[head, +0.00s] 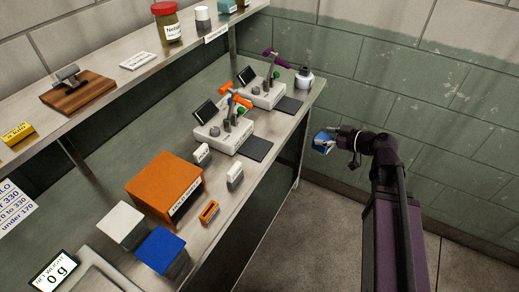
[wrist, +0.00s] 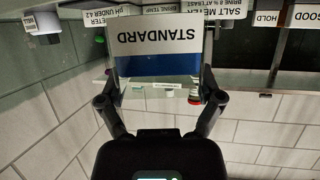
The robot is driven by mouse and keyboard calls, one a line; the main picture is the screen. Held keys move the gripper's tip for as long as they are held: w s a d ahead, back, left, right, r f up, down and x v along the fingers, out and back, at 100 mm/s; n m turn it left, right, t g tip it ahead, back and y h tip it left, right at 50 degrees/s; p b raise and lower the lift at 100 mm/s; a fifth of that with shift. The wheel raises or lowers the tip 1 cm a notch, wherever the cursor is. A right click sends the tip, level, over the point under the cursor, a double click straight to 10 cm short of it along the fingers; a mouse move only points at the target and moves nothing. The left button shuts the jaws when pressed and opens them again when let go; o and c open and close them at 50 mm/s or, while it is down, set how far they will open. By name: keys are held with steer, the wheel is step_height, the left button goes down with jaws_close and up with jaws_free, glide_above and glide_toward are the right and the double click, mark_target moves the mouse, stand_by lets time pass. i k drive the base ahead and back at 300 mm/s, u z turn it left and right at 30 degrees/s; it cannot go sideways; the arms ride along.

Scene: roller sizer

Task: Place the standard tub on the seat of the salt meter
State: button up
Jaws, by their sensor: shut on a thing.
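My gripper (head: 331,138) is shut on the standard tub (head: 322,144), holding it in the air to the right of the bench. In the wrist view, which is upside down, the tub (wrist: 157,48) shows a white label reading STANDARD and a blue band between the fingers. Two similar meters stand on the bench: a nearer one with orange parts (head: 224,136) and a farther one with purple (head: 262,93). Each has a dark flat plate in front. A salt meter label (wrist: 235,12) shows in the wrist view; label order suggests the nearer one. The tub is apart from both.
An orange box (head: 165,188), a blue-topped block (head: 160,249) and a small orange item (head: 209,212) sit on the near bench. A white bottle (head: 304,79) stands beyond the farther meter. A shelf (head: 100,83) runs above the bench's back. Floor right of the bench is clear.

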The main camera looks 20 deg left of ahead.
mark_target(258, 148)
steer(key=z, duration=0.05)
steer(key=k, duration=0.95)
steer(key=u, duration=0.4)
steer(key=i, duration=0.5)
steer(key=u, duration=0.05)
